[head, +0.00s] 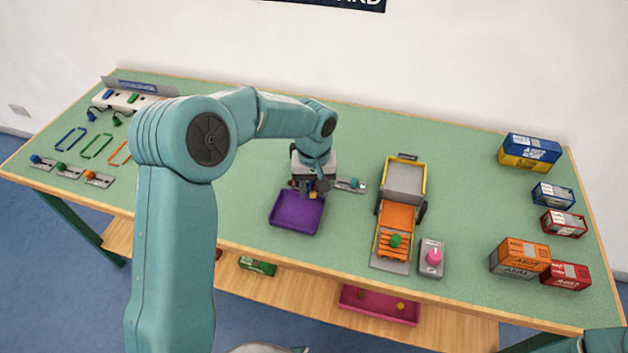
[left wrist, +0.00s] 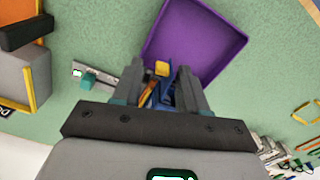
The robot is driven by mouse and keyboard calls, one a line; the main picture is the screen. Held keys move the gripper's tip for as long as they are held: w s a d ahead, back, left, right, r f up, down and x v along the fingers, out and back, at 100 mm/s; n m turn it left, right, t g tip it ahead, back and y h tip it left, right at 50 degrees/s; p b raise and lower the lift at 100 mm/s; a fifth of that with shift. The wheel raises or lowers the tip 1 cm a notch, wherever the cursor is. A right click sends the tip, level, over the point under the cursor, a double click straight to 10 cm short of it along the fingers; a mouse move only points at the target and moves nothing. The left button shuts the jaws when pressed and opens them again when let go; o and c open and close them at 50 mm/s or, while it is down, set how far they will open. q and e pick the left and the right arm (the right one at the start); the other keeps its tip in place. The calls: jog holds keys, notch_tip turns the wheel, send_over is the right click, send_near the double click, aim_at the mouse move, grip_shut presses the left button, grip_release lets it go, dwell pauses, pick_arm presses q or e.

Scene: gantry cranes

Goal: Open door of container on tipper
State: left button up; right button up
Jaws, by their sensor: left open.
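The tipper (head: 397,210) is a toy truck with an orange front part and a grey bed edged in yellow. Its bed looks empty in the head view, and I see no container on it. Part of the tipper also shows at the left of the left wrist view (left wrist: 14,78). My left gripper (head: 312,190) is open above the back edge of the purple tray, left of the tipper. In the left wrist view its fingers (left wrist: 160,88) stand apart around small blue, yellow and orange parts; contact cannot be told. My right gripper is not in view.
The purple tray (head: 297,225) is near the table's front edge. A grey plate with a teal knob (head: 352,185) lies beside my gripper. A pink-button box (head: 432,258) stands right of the tipper. Several containers, one orange (head: 520,254), stand at the right. Coloured loops (head: 96,146) lie at the left.

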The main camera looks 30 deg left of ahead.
pick_arm(q)
notch_tip(320, 180, up, 16)
jog(key=shift+r+p, duration=0.15)
jog(key=shift+p, duration=0.3)
dwell(0.4)
